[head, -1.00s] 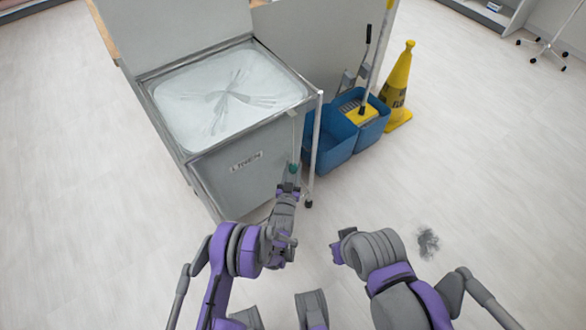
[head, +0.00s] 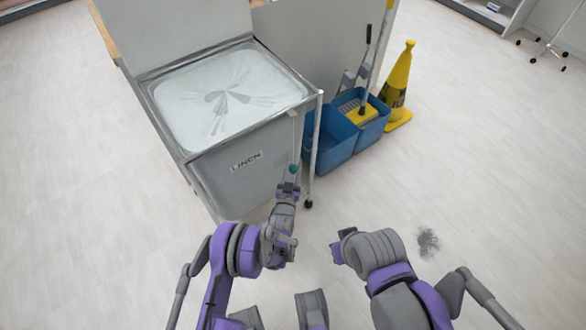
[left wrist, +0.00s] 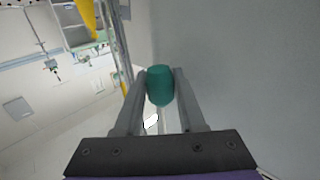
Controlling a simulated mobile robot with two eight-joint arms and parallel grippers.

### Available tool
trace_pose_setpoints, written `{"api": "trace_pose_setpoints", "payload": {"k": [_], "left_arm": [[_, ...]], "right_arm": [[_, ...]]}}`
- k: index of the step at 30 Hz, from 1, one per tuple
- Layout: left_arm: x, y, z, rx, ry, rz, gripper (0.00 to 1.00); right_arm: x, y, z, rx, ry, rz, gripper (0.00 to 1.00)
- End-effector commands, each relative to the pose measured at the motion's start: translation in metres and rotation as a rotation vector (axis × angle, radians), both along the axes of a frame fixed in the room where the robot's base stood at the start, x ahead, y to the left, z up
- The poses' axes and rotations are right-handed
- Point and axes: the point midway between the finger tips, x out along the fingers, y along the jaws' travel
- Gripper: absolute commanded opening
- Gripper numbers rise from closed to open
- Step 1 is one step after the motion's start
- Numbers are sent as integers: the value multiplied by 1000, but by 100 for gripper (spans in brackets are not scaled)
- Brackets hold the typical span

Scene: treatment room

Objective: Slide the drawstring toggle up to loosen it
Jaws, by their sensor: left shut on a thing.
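The green drawstring toggle (head: 293,169) hangs on a thin pale cord at the front right corner of the grey linen bag (head: 238,178), below its top rim. My left gripper (head: 291,176) is shut on the toggle. In the left wrist view the toggle (left wrist: 160,86) sits between the two fingers (left wrist: 160,92), with a pale strip of cord behind it. The bag's top is gathered, with folds around its middle (head: 222,97). My right gripper (head: 338,248) is low and away from the bag; its fingers do not show clearly.
The bag stands in a metal frame whose right post (head: 315,140) is close beside the toggle. A blue mop bucket (head: 333,140) and a yellow cone (head: 398,85) stand to the right. A dark stain (head: 428,242) marks the otherwise open floor.

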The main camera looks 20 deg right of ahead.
Motion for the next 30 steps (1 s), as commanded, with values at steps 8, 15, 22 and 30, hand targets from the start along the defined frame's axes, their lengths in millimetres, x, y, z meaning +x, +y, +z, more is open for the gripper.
{"api": "trace_pose_setpoints", "payload": {"k": [8,15,22,30], "left_arm": [[1,0,24,0,-2,0,0],[1,0,75,-1,-2,1,0],[1,0,83,-1,-2,1,0],[1,0,82,0,-1,1,52]], "right_arm": [[-1,0,10,0,-3,0,0],[-3,0,32,0,-11,0,0],[-4,0,34,0,-11,0,0],[-4,0,33,0,-11,0,0]]}}
